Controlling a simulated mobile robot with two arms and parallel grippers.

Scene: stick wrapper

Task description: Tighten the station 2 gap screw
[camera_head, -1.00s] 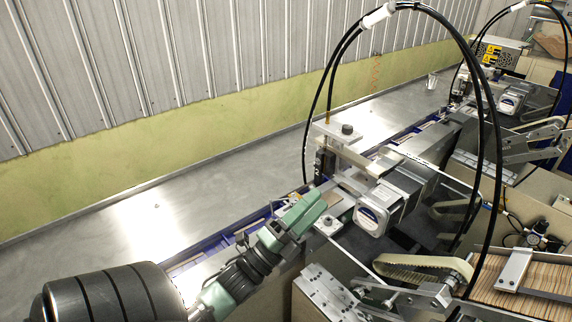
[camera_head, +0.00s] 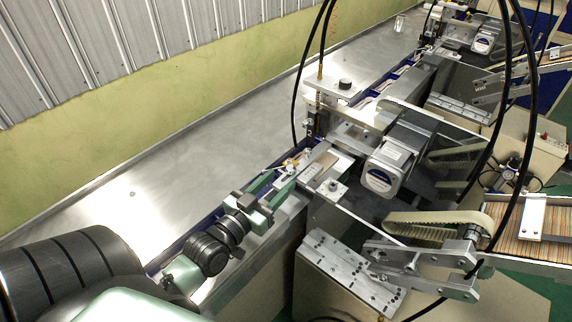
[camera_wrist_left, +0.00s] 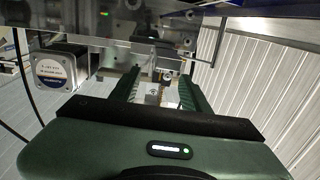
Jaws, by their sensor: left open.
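My left gripper (camera_head: 275,184) is open beside the near wrapping station, with its two green fingers apart and pointing toward the machine. In the left wrist view the fingers (camera_wrist_left: 157,88) frame a small metal block, with nothing visibly held between them. A dark round knob (camera_head: 345,84) stands on top of the station's metal head. A smaller knob (camera_head: 333,187) sits on the plate near the gripper, apart from the fingers. I cannot tell which knob is the gap screw. My right gripper is out of view.
A motor with a round label (camera_head: 380,180) sticks out right of the head; it also shows in the wrist view (camera_wrist_left: 52,72). Black hoses (camera_head: 500,140) arch over the station. A belt arm (camera_head: 425,224) and stick tray (camera_head: 535,230) lie right. The metal tabletop (camera_head: 150,190) at left is mostly clear.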

